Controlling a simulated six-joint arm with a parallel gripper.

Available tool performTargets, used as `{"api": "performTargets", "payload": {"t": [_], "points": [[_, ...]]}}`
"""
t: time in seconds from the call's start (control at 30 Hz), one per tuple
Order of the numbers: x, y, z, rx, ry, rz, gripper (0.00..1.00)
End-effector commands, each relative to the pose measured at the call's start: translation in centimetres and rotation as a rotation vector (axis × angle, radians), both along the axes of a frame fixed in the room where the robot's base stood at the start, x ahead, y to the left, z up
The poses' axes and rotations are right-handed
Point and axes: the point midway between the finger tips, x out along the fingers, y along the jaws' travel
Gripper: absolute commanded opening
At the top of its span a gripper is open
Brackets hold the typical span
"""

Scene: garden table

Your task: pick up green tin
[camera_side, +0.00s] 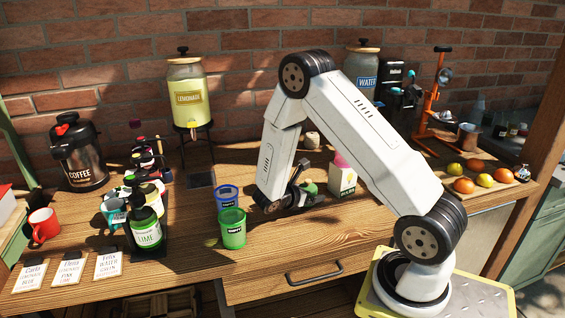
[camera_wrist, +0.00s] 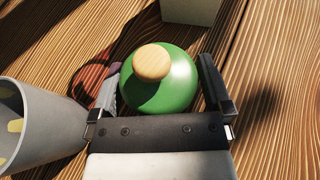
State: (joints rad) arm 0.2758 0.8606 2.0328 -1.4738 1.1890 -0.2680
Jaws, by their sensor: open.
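The green tin (camera_wrist: 178,92) is round, with a light wooden knob on top, and stands on the wooden table in the wrist view. My gripper (camera_wrist: 160,82) is open, with one finger on each side of the tin. I cannot tell whether either finger touches it. In the side view, my gripper (camera_side: 298,196) is low over the table, and a small part of the green tin (camera_side: 308,188) shows behind it. The rest of the tin is hidden there by my gripper.
A carton with a pink top (camera_side: 343,178) stands just right of the tin. Green (camera_side: 232,232) and blue (camera_side: 227,197) cups stand to the left. The front table middle is clear.

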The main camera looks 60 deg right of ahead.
Motion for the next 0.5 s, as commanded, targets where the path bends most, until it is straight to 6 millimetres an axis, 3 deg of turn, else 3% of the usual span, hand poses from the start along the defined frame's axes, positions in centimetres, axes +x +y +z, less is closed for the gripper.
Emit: {"api": "performTargets", "payload": {"t": [0.13, 0.17, 0.4, 0.5], "points": [[0.0, 0.02, 0.01, 0.0, 0.0, 0.0, 1.0], [0.0, 0.02, 0.01, 0.0, 0.0, 0.0, 0.94], [0.0, 0.01, 0.02, 0.0, 0.0, 0.0, 0.17], [0.02, 0.02, 0.03, -0.001, 0.0, 0.0, 0.14]]}}
